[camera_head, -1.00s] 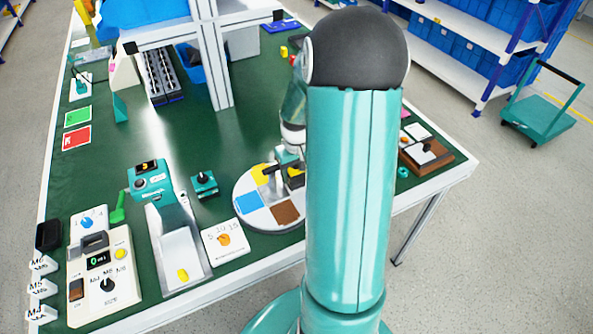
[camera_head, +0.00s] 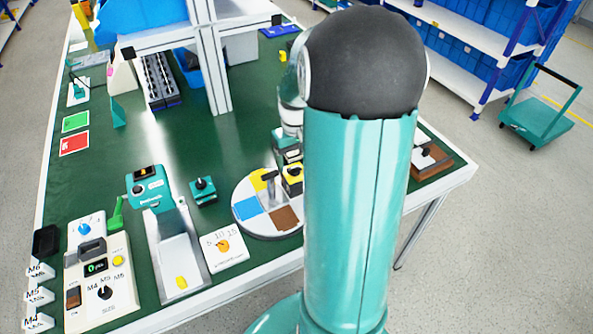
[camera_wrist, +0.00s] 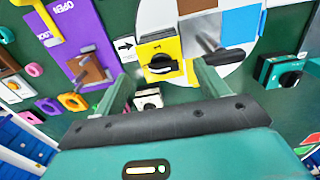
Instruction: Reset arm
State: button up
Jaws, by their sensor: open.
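My gripper (camera_wrist: 160,100) is open and empty in the wrist view, its two fingers apart. A yellow block with a black rotary knob (camera_wrist: 160,62) shows just beyond and between the fingertips, apart from them as far as I can tell. In the head view my arm hides much of the right side of the table; the yellow and black switch (camera_head: 292,173) shows just left of the arm. The round disc with colored sectors (camera_head: 250,222) lies beside it, with a grey lever on it. My fingertips cannot be made out in the head view.
The green table (camera_head: 185,110) holds several devices, including a teal unit with a chute (camera_head: 178,260) and a white dial plate (camera_head: 224,247). A white frame post (camera_head: 212,70) stands behind. A brown block with a switch (camera_head: 428,160) sits at the right edge.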

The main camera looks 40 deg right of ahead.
notch_tip(320, 180, up, 6)
jog(key=shift+w+a+f, duration=0.1)
jog(key=shift+a, duration=0.05)
jog(key=shift+r, duration=0.2)
jog(key=s+a+r+n+t, duration=0.1)
jog(key=s+a+r+t, duration=0.1)
jog(key=a, duration=0.7)
jog(key=s+a+r+n+t, duration=0.1)
jog(key=s+a+r, duration=0.4)
jog(key=a, duration=0.4)
jog(key=s+a+r+n+t, duration=0.1)
jog(key=s+a+r, duration=0.3)
jog(key=a, duration=0.4)
jog(key=shift+a+t, duration=0.4)
jog(key=shift+t, duration=0.4)
